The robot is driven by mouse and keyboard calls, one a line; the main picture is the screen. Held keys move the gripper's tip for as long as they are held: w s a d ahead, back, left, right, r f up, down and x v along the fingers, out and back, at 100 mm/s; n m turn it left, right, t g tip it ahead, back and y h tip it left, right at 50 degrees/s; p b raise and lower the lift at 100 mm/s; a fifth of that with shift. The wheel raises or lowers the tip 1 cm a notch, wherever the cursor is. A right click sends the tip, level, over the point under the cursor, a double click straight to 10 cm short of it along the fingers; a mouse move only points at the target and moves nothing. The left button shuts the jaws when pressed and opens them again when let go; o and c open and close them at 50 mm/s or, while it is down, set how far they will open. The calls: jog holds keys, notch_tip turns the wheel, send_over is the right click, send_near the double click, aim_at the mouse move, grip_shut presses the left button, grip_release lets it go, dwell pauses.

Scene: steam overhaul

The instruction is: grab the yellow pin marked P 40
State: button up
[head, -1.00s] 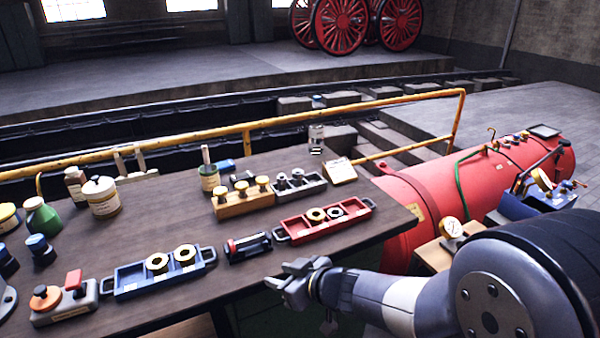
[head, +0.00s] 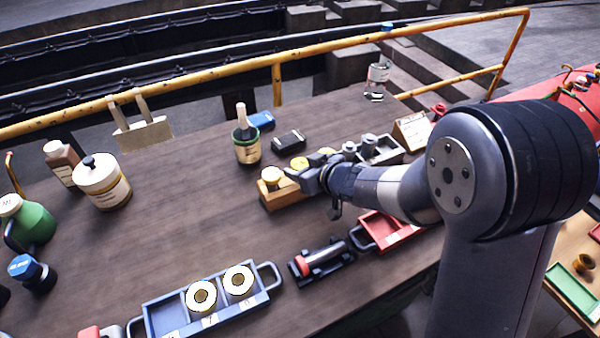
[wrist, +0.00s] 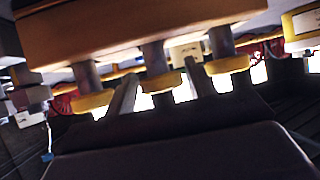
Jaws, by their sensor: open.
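A wooden block (head: 283,198) with three yellow-headed pins stands on the table in the head view. Its near-left pin (head: 271,176) is clear, while the others are partly behind my gripper (head: 309,182). The wrist view is upside down: the block (wrist: 100,35) is at the top and its pins hang below it. My gripper (wrist: 160,88) is open, with a finger on each side of the middle pin (wrist: 165,82) in the picture. The other yellow heads (wrist: 94,100) (wrist: 227,65) lie outside the fingers. Contact and the P 40 marking cannot be made out.
A grey block (head: 385,152) with pins stands right behind the wooden block. A red tray (head: 385,232) is under my arm. A blue tray (head: 215,318) with rings and a black cradle (head: 322,262) lie in front. A jar with a brush (head: 246,150) stands behind left.

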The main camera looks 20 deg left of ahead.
jog(key=shift+w+a+f, duration=0.2)
jog(key=shift+a, duration=0.25)
jog(key=shift+c, duration=0.3)
